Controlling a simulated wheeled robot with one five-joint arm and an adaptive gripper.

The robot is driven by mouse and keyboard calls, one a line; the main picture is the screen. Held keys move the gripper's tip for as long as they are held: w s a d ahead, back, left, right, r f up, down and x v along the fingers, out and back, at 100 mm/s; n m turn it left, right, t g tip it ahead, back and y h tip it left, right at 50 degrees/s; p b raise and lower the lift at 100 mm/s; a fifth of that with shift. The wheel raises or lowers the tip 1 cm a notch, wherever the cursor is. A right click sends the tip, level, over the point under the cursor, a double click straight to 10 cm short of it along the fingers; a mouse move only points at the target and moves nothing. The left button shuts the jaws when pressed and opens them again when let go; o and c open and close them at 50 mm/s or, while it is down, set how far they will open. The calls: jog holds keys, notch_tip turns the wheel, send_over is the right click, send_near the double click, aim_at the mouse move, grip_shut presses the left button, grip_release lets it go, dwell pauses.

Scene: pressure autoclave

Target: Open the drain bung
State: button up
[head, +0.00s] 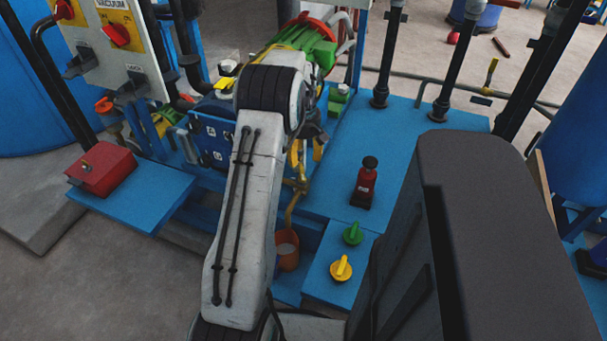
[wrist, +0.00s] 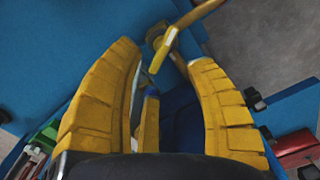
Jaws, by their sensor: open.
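A brass drain pipe (head: 292,208) bends down above an orange bucket (head: 287,252) in the head view. In the wrist view the brass pipe (wrist: 197,14) enters from the top, with a yellow lever-like handle (wrist: 162,52) at its fitting. I cannot tell for certain which part is the drain bung. My gripper (wrist: 163,60) is open, with a yellow finger on each side of the handle's lower end. Contact with the handle is not visible. In the head view my arm hides much of the gripper; part of a yellow finger (head: 293,155) shows.
A red box (head: 102,168) sits on a blue shelf at left. Black posts (head: 389,55) stand at the back.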

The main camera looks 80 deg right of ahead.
aim_at(302, 177)
jog(key=m, duration=0.4)
jog(key=shift+f+m, duration=0.15)
jog(key=shift+m, duration=0.15)
jog(key=m, duration=0.3)
jog(key=shift+d+f, duration=0.1)
jog(key=shift+f+b, duration=0.1)
jog(key=shift+b, duration=0.2)
jog(key=shift+f+b, duration=0.45)
jog(key=shift+f, duration=3.1)
jog(key=shift+o, duration=0.4)
grip_shut()
